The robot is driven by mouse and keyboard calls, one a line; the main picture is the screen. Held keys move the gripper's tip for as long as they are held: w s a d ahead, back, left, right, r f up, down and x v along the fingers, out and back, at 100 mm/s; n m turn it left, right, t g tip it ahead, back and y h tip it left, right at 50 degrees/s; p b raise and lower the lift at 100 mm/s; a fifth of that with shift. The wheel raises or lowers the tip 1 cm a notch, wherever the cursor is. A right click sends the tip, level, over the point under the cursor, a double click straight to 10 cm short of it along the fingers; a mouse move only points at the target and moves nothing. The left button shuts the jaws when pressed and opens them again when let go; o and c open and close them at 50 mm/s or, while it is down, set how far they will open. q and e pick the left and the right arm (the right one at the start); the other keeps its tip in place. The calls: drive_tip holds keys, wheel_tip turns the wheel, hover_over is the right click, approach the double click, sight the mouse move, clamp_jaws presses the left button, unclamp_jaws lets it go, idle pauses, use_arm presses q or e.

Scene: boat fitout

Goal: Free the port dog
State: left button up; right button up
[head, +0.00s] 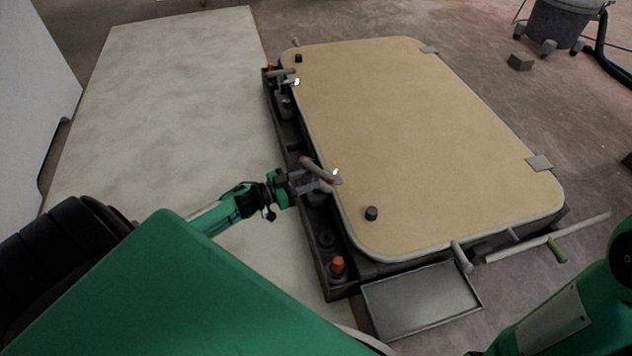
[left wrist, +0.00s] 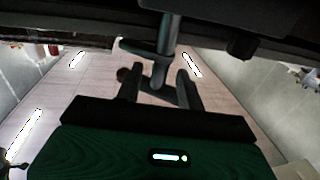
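A tan hatch lid (head: 420,130) with rounded corners lies on a dark frame. A grey dog handle (head: 318,168) with a reddish-brown end sits at the middle of its left edge. My left gripper (head: 300,184) reaches it from the left. In the left wrist view the dog's stem (left wrist: 169,35) hangs down and its lever runs between the two spread fingers of my left gripper (left wrist: 160,92). Gaps show beside the lever; contact is unclear. Another dog (head: 283,74) sits farther back on the left edge. My right arm shows at the lower right; its gripper is out of view.
A dark side tray (head: 328,240) with an orange-topped item (head: 337,265) runs along the hatch's left side. A shallow grey tray (head: 420,298) lies in front. A long bar with a green grip (head: 557,250) lies at right. A pale board (head: 170,100) is clear.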

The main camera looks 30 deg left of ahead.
use_arm(q)
drive_tip(key=shift+b+x, duration=0.45)
drive_tip(key=shift+x, duration=0.95)
drive_tip(key=shift+c, duration=0.5)
clamp_jaws()
